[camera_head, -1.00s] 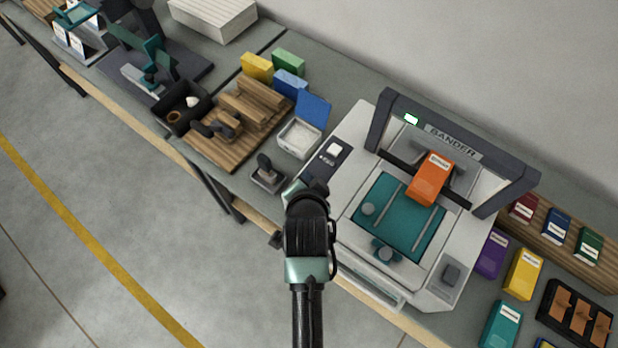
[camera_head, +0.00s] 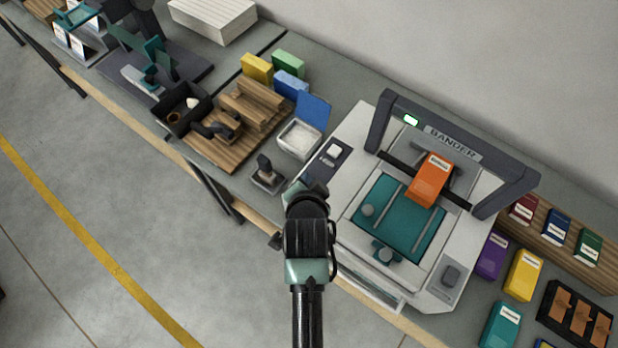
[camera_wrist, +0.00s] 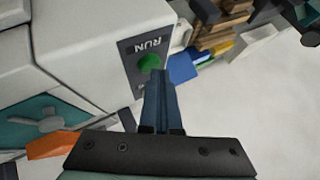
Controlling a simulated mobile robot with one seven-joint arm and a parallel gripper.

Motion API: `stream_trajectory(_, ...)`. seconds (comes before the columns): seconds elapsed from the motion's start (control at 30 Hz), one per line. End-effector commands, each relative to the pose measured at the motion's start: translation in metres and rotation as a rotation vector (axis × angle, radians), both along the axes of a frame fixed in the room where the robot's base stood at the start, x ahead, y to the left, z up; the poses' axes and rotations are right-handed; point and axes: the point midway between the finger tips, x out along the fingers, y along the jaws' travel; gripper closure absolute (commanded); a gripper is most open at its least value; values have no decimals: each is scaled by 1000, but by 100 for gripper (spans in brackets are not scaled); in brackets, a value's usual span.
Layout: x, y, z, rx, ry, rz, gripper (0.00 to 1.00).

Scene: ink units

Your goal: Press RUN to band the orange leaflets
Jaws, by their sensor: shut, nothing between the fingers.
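The bander (camera_head: 345,205) is a big pale machine with a dark arch and a teal bed (camera_head: 375,207). A stack of orange leaflets (camera_head: 431,180) sits at the arch over the bed; an orange corner shows at lower left in the wrist view (camera_wrist: 55,145). The green RUN button (camera_wrist: 150,62) is on a dark panel beside its RUN label. My gripper (camera_wrist: 159,74) is shut and empty, its fingertips right by the button's lower edge. I cannot tell whether they touch it. In the head view my own wrist hides the fingertips and the green button.
Left of the bander are an open white box with a blue lid (camera_head: 300,138), a dark stamp-like tool (camera_head: 266,172) and a wooden rack (camera_head: 225,130). Coloured packs, such as a purple one (camera_head: 492,255), lie at right. The floor in front is clear.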

Motion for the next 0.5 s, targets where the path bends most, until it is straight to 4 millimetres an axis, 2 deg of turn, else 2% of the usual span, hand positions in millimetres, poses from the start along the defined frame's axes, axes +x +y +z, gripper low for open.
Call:
stream_trajectory(0.2, -1, 0, 14, 0, 3, 0, 100)
stream_trajectory(0.5, 0, 0, 14, 0, 1, 0, 100)
